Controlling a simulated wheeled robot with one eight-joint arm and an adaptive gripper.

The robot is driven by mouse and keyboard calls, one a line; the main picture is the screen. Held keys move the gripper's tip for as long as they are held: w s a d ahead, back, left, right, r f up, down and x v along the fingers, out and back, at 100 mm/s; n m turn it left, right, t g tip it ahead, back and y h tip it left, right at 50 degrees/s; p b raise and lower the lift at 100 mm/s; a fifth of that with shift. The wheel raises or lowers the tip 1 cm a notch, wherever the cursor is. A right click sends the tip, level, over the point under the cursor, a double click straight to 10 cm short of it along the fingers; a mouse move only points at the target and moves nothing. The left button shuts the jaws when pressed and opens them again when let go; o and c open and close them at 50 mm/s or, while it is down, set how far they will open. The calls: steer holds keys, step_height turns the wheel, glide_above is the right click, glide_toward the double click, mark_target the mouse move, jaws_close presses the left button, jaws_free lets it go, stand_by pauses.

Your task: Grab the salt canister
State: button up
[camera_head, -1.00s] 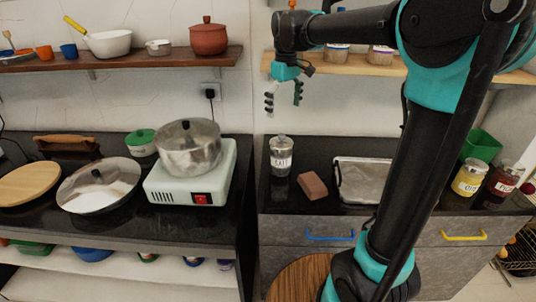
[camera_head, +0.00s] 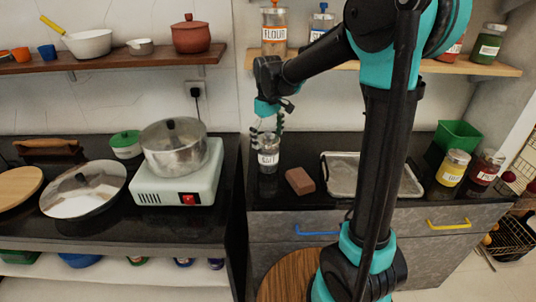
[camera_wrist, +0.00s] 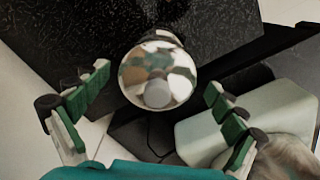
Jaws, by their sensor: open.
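The salt canister (camera_head: 268,158) is a clear jar with a pale label and a shiny lid. It stands upright on the black counter, left of the brown block. My gripper (camera_head: 267,127) is open and points down over the canister, with its fingers around the height of the lid. In the wrist view the round reflective lid (camera_wrist: 158,75) lies ahead of and between the two spread green-padded fingers of my gripper (camera_wrist: 155,112). I see a gap between the lid and each finger there. The fingers partly cover the canister's top in the head view.
A brown block (camera_head: 300,181) and a metal tray (camera_head: 343,176) lie right of the canister. A pot (camera_head: 173,148) on a white cooker (camera_head: 180,186) stands to the left. The shelf (camera_head: 330,65) with jars is above.

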step_height(320, 180, down, 4)
steer(key=shift+w+f, duration=0.1)
steer(key=shift+w, duration=0.05)
steer(key=shift+c, duration=0.3)
steer(key=c, duration=1.9)
